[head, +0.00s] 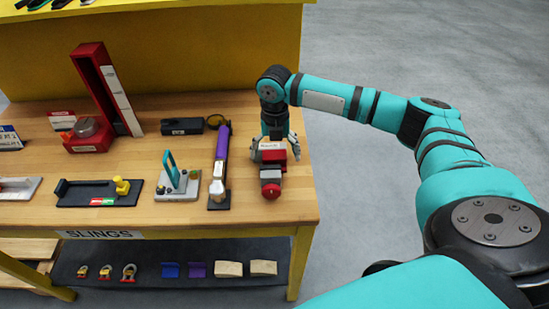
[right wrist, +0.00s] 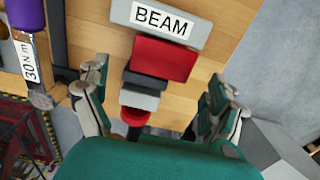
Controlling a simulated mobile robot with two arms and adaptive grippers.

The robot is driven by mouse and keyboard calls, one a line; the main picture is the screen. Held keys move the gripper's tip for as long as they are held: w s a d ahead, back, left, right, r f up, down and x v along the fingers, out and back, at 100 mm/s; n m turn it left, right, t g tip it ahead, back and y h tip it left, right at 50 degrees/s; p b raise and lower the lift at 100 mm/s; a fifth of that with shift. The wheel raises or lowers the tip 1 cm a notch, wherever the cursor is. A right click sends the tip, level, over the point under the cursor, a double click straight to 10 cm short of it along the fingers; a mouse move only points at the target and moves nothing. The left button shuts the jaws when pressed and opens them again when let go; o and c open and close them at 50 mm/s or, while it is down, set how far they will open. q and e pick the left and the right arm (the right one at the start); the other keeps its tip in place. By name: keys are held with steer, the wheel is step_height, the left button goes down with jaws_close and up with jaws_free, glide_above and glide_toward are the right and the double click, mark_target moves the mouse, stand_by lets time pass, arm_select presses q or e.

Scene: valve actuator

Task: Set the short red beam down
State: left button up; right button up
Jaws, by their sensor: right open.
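The short red beam (head: 273,157) is at the right end of the wooden bench. In the right wrist view its red block (right wrist: 163,58) lies beside a grey plate labelled BEAM (right wrist: 160,22), with black and grey sections and a round red end (right wrist: 134,116) nearer the camera. My right gripper (head: 275,150) is above the beam, fingers pointing down. Its fingers (right wrist: 155,88) are spread on both sides of the beam, with visible gaps. Whether the beam rests fully on the bench is hard to tell. My left gripper is not in view.
Further left are a teal shackle-like piece on a stand (head: 172,172), a black tray (head: 98,193) and a tall red channel (head: 98,80). The bench's right edge is close to the beam.

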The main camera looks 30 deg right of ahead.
steer(key=shift+f, duration=0.95)
steer(key=c, duration=1.6)
steer(key=shift+w, duration=0.1)
steer(key=shift+c, duration=0.8)
steer(key=shift+r, duration=0.15)
